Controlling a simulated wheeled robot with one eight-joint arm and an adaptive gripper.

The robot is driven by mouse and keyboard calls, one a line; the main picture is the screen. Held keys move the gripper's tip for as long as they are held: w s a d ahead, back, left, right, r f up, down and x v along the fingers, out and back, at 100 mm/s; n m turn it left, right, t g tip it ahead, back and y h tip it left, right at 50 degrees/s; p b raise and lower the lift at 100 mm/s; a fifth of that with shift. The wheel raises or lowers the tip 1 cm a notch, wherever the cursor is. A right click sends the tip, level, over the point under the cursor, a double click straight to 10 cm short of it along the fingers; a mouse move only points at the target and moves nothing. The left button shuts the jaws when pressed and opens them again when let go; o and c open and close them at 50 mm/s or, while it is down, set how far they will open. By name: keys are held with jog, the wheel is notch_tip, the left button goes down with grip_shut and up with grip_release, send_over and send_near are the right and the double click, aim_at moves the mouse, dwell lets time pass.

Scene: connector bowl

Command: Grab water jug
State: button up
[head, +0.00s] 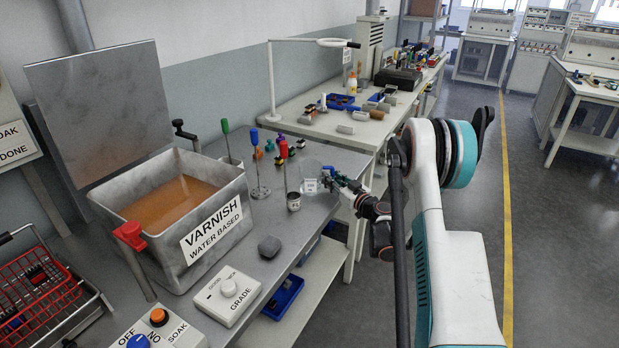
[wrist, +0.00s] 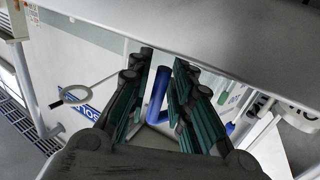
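A clear jug-like container (head: 312,172) with a small white label stands on the grey bench in the head view, behind a metal cup. It is the likely water jug. My gripper (head: 330,179) is at its right side, very close; contact cannot be told. In the wrist view my gripper (wrist: 163,62) has its two green-padded fingers apart. A blue upright bar (wrist: 158,95) shows between or behind them; I cannot tell whether it belongs to the jug. No clear grip on anything shows.
The varnish tank (head: 180,215) stands left on the bench. A metal cup (head: 294,201) with a rod and a blue-handled tool (head: 258,165) stand near the jug. A dark grey lump (head: 269,247) and the grade box (head: 227,296) lie nearer. Some bare bench lies between.

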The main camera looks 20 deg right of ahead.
jog(key=shift+s+r, duration=0.1)
grip_shut()
jog(key=shift+r, duration=0.1)
